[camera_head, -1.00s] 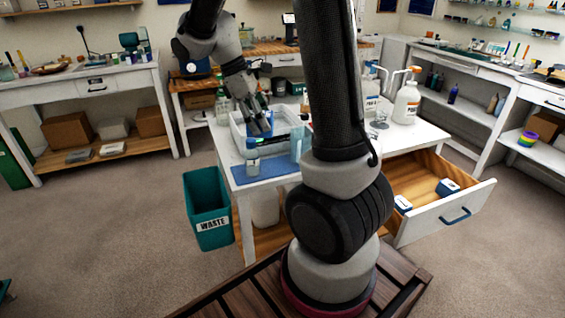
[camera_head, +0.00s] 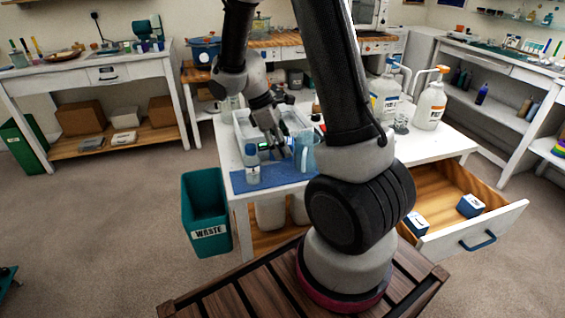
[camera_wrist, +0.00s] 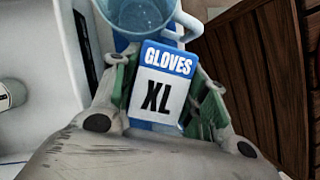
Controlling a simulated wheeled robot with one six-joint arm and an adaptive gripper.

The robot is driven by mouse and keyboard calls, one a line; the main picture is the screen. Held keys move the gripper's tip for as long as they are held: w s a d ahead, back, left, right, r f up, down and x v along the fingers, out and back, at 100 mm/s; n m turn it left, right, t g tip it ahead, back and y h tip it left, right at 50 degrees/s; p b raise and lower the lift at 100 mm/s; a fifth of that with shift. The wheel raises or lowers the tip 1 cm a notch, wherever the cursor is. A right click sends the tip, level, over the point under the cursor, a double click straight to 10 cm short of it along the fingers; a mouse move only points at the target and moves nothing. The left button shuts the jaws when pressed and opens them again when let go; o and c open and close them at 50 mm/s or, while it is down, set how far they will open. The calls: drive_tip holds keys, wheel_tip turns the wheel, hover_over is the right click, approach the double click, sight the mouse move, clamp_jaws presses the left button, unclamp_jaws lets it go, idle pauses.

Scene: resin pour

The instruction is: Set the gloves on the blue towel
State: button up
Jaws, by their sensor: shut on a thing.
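The gloves are a blue and white box marked "GLOVES XL" (camera_wrist: 160,85), seen in the wrist view between my two fingers. My gripper (camera_wrist: 165,95) is shut on this box. In the head view my gripper (camera_head: 274,152) hangs low over the back part of the blue towel (camera_head: 270,180), between a small bottle and a clear jug; the box itself is hard to make out there. The towel lies at the front left of the white table (camera_head: 400,148). I cannot tell whether the box touches the towel.
A bottle (camera_head: 252,165) stands on the towel's left part. A clear bluish jug (camera_head: 305,152) stands close on the right and also shows in the wrist view (camera_wrist: 138,14). A white tray (camera_head: 240,122) is behind. An open drawer (camera_head: 490,222) holds small blue and white boxes.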

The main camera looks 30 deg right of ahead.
drive_tip(key=shift+f, duration=3.1)
drive_tip(key=shift+f, duration=0.1)
drive_tip(key=o, duration=0.9)
drive_tip(key=v, duration=1.2)
drive_tip(key=shift+s+d+r+m+t+y, duration=0.1)
drive_tip(key=shift+s+r+m+t+y, duration=0.5)
drive_tip(key=shift+s+r+m+t, duration=1.65)
drive_tip(key=shift+s+d+r+m+t+y, duration=0.15)
drive_tip(key=shift+s+r+m+y, duration=0.75)
drive_tip(key=shift+s+r, duration=2.8)
drive_tip(key=shift+s+r+m+t+y, duration=0.3)
drive_tip(key=shift+s+r+m+t, duration=1.35)
drive_tip(key=shift+s, duration=2.15)
